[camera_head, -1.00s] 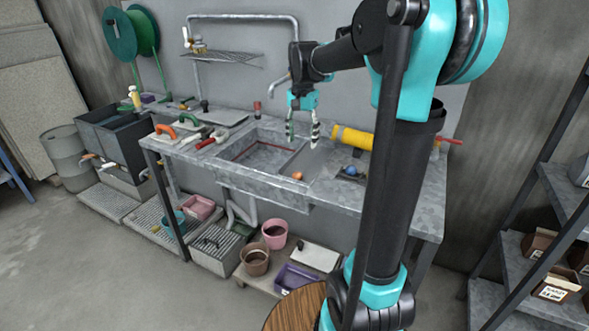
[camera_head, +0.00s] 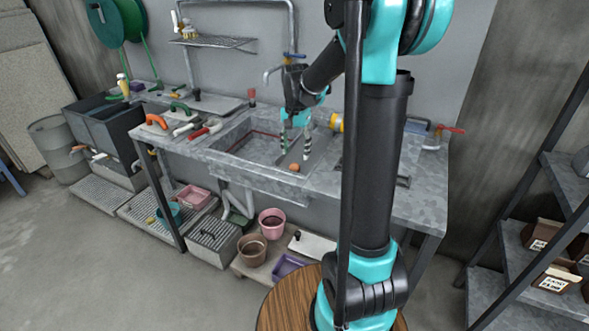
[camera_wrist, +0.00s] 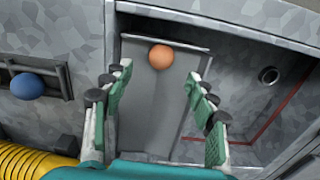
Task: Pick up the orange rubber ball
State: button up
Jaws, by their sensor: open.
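The orange rubber ball (camera_head: 295,167) is small and round. It rests on a grey sloped panel (camera_wrist: 150,117) at the side of the sink basin, near the panel's edge. In the wrist view the ball (camera_wrist: 161,57) lies beyond my fingertips and between their lines, apart from both. My gripper (camera_head: 294,150) is open and empty above the panel, close to the ball. Its green-padded fingers (camera_wrist: 161,85) are spread wide in the wrist view.
A blue ball (camera_wrist: 27,86) sits in a recess in the counter beside the sink. A yellow ribbed hose (camera_wrist: 30,162) lies near it. The sink basin has a drain (camera_wrist: 268,75). Trowels with orange handles (camera_head: 157,121) lie on the counter at left.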

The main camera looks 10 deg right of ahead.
aim_at(294, 164)
jog(key=shift+s+a+f, duration=0.1)
jog(key=shift+a+f, duration=0.05)
jog(key=shift+f, duration=1.3)
jog(key=shift+s+a+f, duration=0.1)
jog(key=shift+f, duration=1.35)
jog(key=shift+c, duration=0.3)
jog(key=c, duration=1.1)
jog(key=shift+r, duration=0.2)
